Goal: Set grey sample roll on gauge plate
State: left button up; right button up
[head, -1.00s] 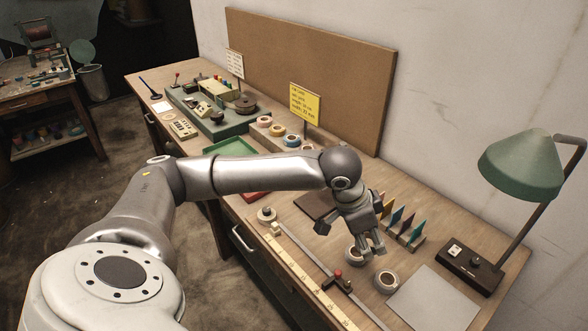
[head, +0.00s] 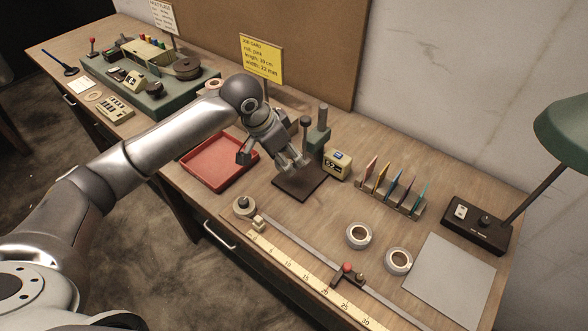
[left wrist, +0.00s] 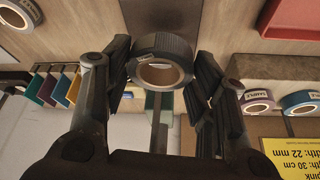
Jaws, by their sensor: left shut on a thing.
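My left gripper (head: 283,163) is above the left part of the dark gauge plate (head: 300,187) in the head view. In the left wrist view the left gripper (left wrist: 163,78) is shut on the grey sample roll (left wrist: 176,44), a grey ring with a pale core. The roll sits between the two fingers. The gauge plate (left wrist: 160,12) shows behind it. The roll cannot be made out in the head view, and its gap to the plate cannot be told. My right gripper is not in view.
Behind the plate stand a green post (head: 318,137) and a small meter (head: 337,165). A red tray (head: 212,180) lies left. Two rolls, one here (head: 358,248) and one here (head: 399,273), lie right, near a ruler (head: 290,278) and a swatch rack (head: 400,203).

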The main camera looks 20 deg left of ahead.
pick_arm(q)
send_near(301, 177)
jog(key=f, duration=0.2)
jog(key=s+a+f, duration=0.1)
jog(key=shift+s+f, duration=0.1)
jog(key=shift+f, duration=0.1)
jog(key=shift+d+f, duration=0.1)
jog(key=shift+f, duration=0.45)
jog(key=w+d, duration=0.1)
jog(key=w+d+p, duration=0.1)
jog(key=w, duration=0.1)
jog(key=shift+w+d, duration=0.2)
jog(key=shift+w, duration=0.05)
jog(key=shift+f+p, duration=0.4)
jog(key=shift+f, duration=0.1)
jog(key=shift+s+a+f, duration=0.1)
jog(key=shift+s+a, duration=0.05)
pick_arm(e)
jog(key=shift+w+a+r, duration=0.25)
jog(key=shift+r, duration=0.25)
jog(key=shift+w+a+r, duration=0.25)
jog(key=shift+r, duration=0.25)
pick_arm(q)
jog(key=o, duration=0.9)
jog(key=shift+f, duration=0.15)
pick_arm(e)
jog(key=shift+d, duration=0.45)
